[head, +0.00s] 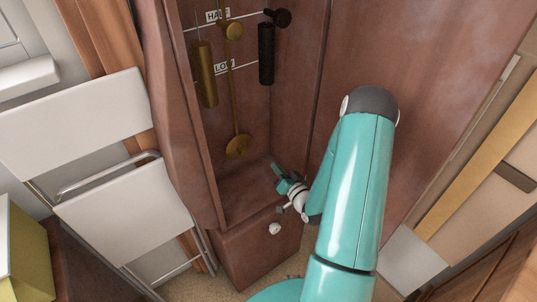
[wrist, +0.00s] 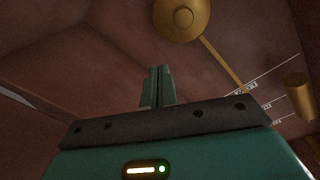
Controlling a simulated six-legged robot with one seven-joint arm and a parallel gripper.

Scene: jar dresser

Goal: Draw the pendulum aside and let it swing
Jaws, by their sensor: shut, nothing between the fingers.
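The brass pendulum (head: 238,147) hangs on a thin rod inside the tall brown clock case, its round bob low in the case. In the wrist view the bob (wrist: 183,17) shows at the top, with its rod running down to the right. My gripper (head: 278,168) is inside the case, below and to the right of the bob, apart from it. In the wrist view the fingers (wrist: 158,82) are together, with nothing between them.
A brass weight (head: 205,75) hangs left of the rod and a black weight (head: 267,55) right of it. The case's left edge (head: 208,170) and the large brown panel (head: 420,70) at right flank the opening. A white folding chair (head: 125,215) stands at left.

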